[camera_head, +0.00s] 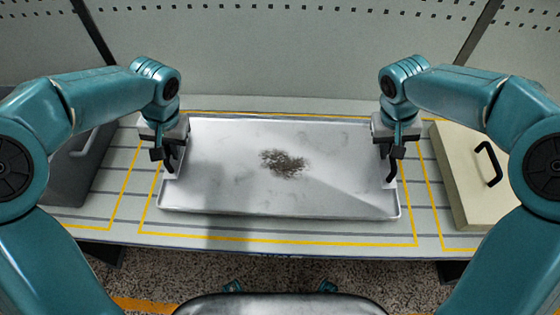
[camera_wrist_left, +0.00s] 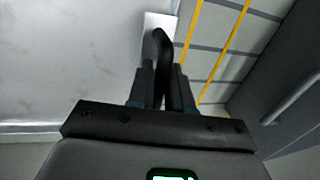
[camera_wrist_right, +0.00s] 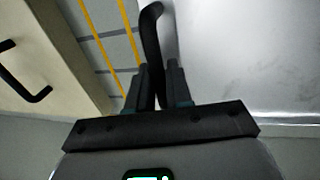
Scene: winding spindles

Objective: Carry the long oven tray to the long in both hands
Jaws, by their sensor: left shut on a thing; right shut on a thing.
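The long oven tray (camera_head: 235,180) is a flat, light grey metal tray with a raised rim and a dark speckled patch in its middle. It lies across the centre of the head view, and parts of it show in the left wrist view (camera_wrist_left: 60,60) and the right wrist view (camera_wrist_right: 240,60). My left gripper (camera_head: 170,160) is shut on the black handle at the tray's left end. My right gripper (camera_head: 391,160) is shut on the black handle at its right end. Whether the tray touches the surface below is hard to tell.
Yellow lines mark a rectangle around the tray on the grey slatted bench (camera_head: 125,185). A dark grey box (camera_head: 75,170) with a handle stands at the left, a cream box (camera_head: 460,175) with a black handle at the right. A perforated panel (camera_head: 290,50) stands behind.

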